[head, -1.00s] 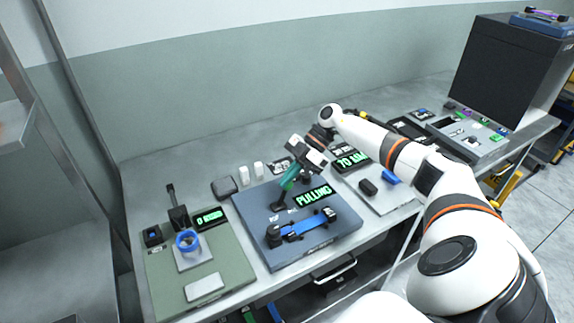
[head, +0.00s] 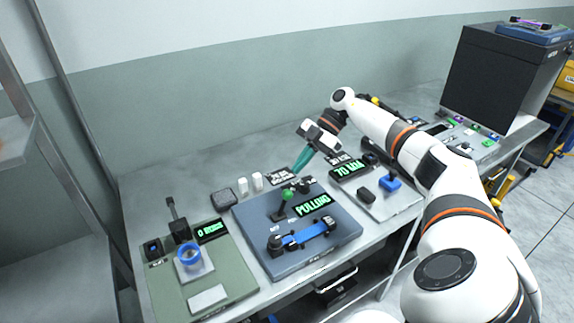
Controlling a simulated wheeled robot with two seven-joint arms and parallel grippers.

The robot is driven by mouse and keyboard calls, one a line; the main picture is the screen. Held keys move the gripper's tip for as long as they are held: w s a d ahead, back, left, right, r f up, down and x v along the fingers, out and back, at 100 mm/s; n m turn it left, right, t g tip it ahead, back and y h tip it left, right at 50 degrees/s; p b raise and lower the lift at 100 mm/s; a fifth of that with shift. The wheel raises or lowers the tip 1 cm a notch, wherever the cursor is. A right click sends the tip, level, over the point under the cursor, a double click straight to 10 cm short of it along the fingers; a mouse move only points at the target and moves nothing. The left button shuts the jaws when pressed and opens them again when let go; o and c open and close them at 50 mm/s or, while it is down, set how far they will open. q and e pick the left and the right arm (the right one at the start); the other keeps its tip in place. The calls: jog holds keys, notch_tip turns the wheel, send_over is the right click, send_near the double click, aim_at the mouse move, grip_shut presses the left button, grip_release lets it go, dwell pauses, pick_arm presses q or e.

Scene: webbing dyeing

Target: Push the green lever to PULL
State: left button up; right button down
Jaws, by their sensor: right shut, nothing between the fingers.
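The green lever (head: 287,195) stands on the blue-grey panel (head: 262,257), with a green knob on top and a dark base. A display (head: 312,204) beside it reads PULLING in green letters. A blue strap (head: 302,236) lies across the front of the panel between two black clamps. My right gripper (head: 299,169) has teal fingers that are shut and empty. It is above and behind the lever, up and to the right of the knob, and apart from it. My left gripper is not in view.
A green panel (head: 228,278) with a blue ring (head: 188,254) and a small display stands at the left. A grey panel (head: 395,205) with a 70 display (head: 349,171) and a blue block (head: 390,180) stands at the right. A large black box (head: 495,75) is at the far right.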

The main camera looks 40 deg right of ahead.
jog(key=shift+s+d+r, duration=0.1)
jog(key=shift+d+r, duration=0.35)
jog(key=shift+r, duration=0.35)
jog(key=shift+a, duration=0.1)
